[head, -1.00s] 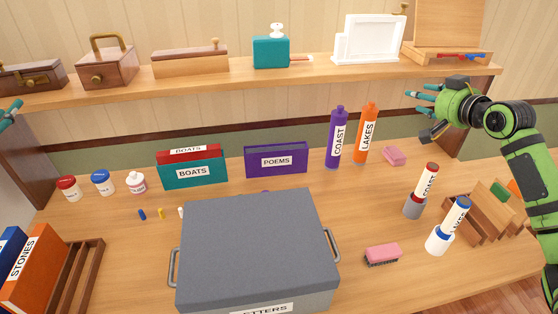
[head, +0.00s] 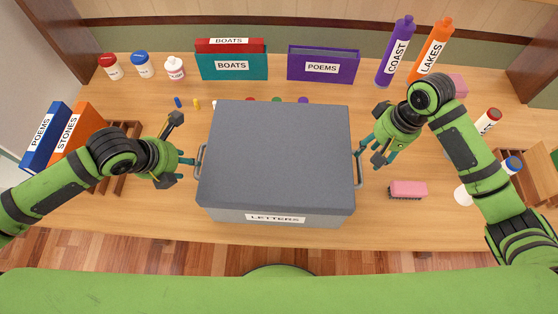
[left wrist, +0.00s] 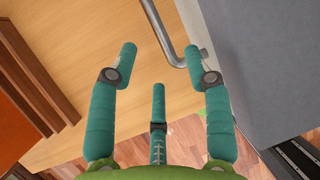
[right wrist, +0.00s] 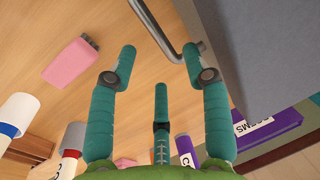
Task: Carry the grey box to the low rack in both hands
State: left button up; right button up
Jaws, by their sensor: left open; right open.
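The grey box (head: 280,155), labelled LETTERS, sits on the wooden table with its lid on and a metal handle on each side. My left gripper (head: 185,163) is open beside the box's left handle (head: 200,162). In the left wrist view that handle (left wrist: 165,35) lies just ahead of the open fingers (left wrist: 165,65). My right gripper (head: 372,155) is open beside the right handle (head: 358,165). In the right wrist view the handle (right wrist: 158,30) reaches between and beyond the open fingertips (right wrist: 160,65). Neither hand is closed on a handle. I cannot identify the low rack in view.
A pink eraser (head: 408,189) lies right of the box. Behind stand a teal BOATS box (head: 232,66), a purple POEMS box (head: 322,67) and COAST (head: 396,52) and LAKES (head: 430,50) bottles. STONES (head: 72,135) and POEMS (head: 44,138) binders stand at left.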

aim_at(361, 165)
pick_arm(q)
jog(key=shift+x, duration=3.45)
pick_arm(e)
jog(key=shift+w+a+f, duration=0.1)
jog(key=shift+a+f, duration=0.1)
jog(key=shift+f, duration=0.95)
jog(key=shift+s+a+f, duration=0.1)
jog(key=shift+a+f, duration=0.15)
jog(key=shift+f, duration=0.85)
jog(key=shift+w+a+f, duration=0.1)
jog(key=shift+a+f, duration=0.1)
jog(key=shift+f, duration=0.95)
pick_arm(q)
jog(key=shift+d, duration=0.1)
grip_shut()
pick_arm(e)
grip_shut()
pick_arm(q)
jog(key=shift+w+r, duration=0.2)
jog(key=shift+r, duration=0.1)
pick_arm(e)
jog(key=shift+w+r, duration=0.15)
jog(key=shift+r, duration=0.05)
